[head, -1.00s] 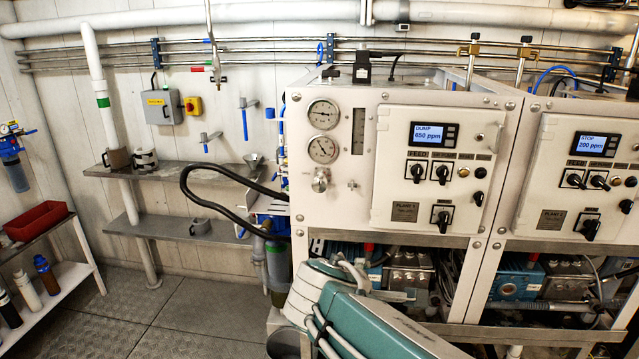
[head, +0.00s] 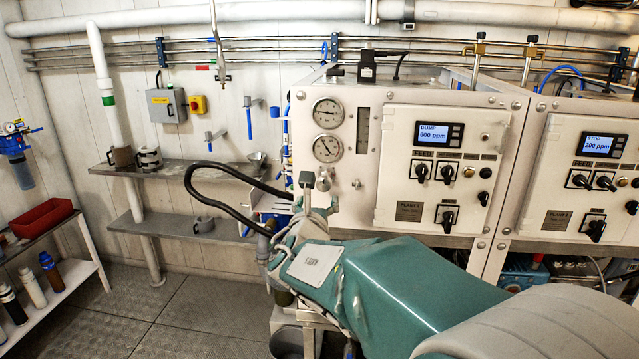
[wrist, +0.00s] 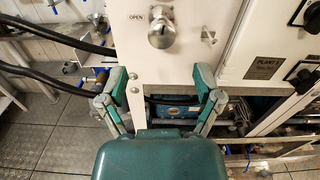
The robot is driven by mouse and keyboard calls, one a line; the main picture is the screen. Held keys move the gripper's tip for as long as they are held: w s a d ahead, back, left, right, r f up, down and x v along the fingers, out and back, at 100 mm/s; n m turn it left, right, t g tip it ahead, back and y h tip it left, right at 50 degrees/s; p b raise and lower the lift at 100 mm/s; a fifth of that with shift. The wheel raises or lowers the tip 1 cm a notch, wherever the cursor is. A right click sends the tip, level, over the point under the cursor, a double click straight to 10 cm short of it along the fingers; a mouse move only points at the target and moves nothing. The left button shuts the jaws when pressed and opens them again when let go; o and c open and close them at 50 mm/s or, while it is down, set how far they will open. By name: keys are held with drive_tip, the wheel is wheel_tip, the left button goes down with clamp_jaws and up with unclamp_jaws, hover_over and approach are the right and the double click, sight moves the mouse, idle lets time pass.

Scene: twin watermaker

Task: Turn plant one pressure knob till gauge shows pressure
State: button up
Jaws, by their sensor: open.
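The plant one pressure knob (wrist: 162,28) is a round silver knob on the white panel, beside the word OPEN, at the top middle of the wrist view. My gripper (wrist: 160,82) is open and empty. Its two teal fingers are spread below the knob in the wrist view and apart from it. Above the knob in the head view are two round dials, an upper gauge (head: 328,112) and a lower gauge (head: 327,147). Their readings are too small to read surely.
The plant one control box (head: 440,165) stands right of the gauges, its display reading DUMP 600 ppm. A small valve (wrist: 208,36) sits right of the knob. A black hose (head: 215,210) loops left of the panel, near shelves.

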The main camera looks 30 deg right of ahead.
sight(323, 185)
drive_tip(key=x, duration=0.9)
drive_tip(key=shift+d, duration=0.1)
clamp_jaws()
